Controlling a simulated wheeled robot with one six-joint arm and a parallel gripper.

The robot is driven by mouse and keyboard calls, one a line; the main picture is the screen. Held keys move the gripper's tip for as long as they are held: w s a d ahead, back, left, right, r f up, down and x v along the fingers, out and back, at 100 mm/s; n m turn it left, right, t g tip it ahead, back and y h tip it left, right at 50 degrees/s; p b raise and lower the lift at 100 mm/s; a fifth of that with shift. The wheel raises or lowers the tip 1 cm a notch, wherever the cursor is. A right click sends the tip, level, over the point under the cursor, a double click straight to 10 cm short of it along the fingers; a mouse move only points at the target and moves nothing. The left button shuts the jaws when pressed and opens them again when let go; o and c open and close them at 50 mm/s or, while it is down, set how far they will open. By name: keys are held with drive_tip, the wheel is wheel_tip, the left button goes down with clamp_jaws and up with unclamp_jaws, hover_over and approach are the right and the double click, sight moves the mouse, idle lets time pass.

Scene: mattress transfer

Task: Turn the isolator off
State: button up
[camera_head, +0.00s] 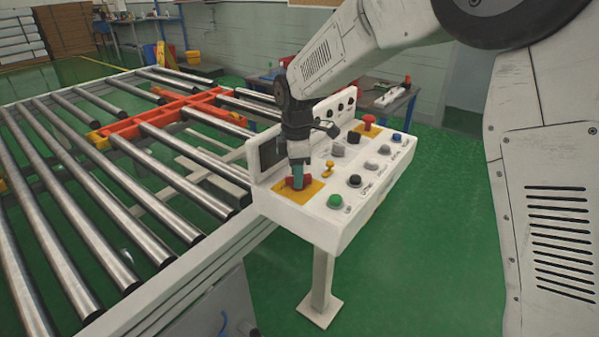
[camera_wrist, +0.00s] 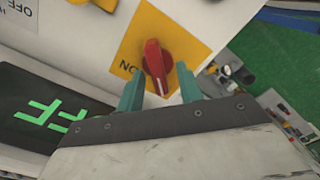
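The isolator is a red rotary knob (camera_wrist: 157,60) on a yellow plate (camera_wrist: 183,32), with "ON" lettering partly visible beside it. In the head view the isolator (camera_head: 291,183) sits at the near-left corner of the white control panel, partly hidden by my gripper (camera_head: 298,176). In the wrist view the two teal fingers of my gripper (camera_wrist: 158,80) are apart, one on each side of the knob's lower end. I cannot tell whether either finger touches it. The knob's pointer end faces toward my gripper.
A dark display (camera_wrist: 45,112) with green letters, cut off, stands beside the isolator. The control panel (camera_head: 320,208) carries several buttons, including a green one (camera_head: 335,201), and a red mushroom button (camera_head: 369,121). A roller conveyor (camera_head: 120,190) lies left. Green floor (camera_head: 450,220) is clear at right.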

sight(303, 194)
drive_tip(key=shift+d, duration=0.1)
wheel_tip(303, 194, up, 8)
drive_tip(key=shift+f, duration=0.1)
idle(0.4)
drive_tip(key=shift+m, duration=0.5)
drive_tip(key=s+d+r+m, duration=0.2)
drive_tip(key=s+d+m, duration=0.7)
drive_tip(key=s+d, duration=0.4)
drive_tip(key=s+d+r+m+t, duration=0.1)
drive_tip(key=s+d+m, duration=0.8)
drive_tip(key=s, duration=1.3)
drive_tip(key=shift+s+d+r+m, duration=0.25)
drive_tip(key=shift+d+r, duration=0.4)
drive_tip(key=shift+d, duration=1.35)
